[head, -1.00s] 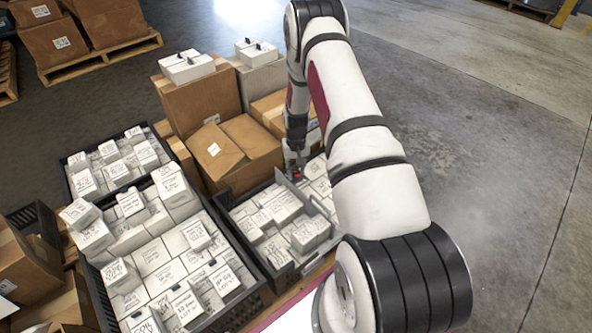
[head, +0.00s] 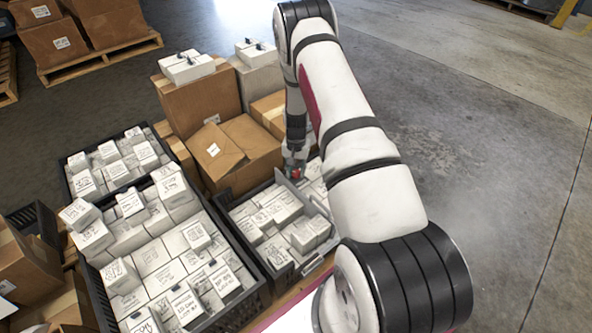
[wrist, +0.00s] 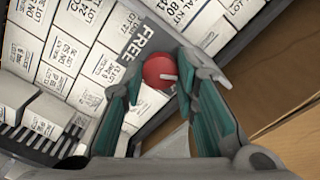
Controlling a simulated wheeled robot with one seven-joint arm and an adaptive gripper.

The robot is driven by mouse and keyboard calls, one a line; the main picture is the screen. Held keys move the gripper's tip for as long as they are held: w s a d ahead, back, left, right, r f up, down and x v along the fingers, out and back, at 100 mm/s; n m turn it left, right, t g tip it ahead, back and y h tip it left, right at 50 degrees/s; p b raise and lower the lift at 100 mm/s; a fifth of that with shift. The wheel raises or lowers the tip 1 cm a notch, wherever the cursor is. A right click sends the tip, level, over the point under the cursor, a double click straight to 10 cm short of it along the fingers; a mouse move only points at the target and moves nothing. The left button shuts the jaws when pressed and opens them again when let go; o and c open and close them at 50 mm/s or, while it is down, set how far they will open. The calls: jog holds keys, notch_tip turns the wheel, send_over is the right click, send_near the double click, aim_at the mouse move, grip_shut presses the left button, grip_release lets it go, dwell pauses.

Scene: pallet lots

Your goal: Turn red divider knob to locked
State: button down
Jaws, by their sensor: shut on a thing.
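The red divider knob (wrist: 160,71) is round with a pale pointer mark. It sits at the end of the grey divider (wrist: 130,38), and part of a label reading "FREE" shows beside it. My gripper (wrist: 158,76) has its two fingers on either side of the knob and is shut on it. In the head view the knob (head: 296,174) is a small red spot under my gripper (head: 295,168), at the far end of the divider in the smaller dark crate (head: 290,268). Any "locked" marking is hidden or out of view.
White labelled boxes (head: 262,222) fill the crate on both sides of the divider. Brown cartons (head: 245,155) stand close behind my gripper. A larger crate of white boxes (head: 262,297) is at left. Open concrete floor (head: 500,150) lies to the right.

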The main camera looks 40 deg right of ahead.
aim_at(296, 172)
jog(key=c, duration=1.2)
grip_release()
jog(key=shift+c, duration=0.2)
jog(key=shift+r, duration=0.1)
notch_tip(296, 172, up, 12)
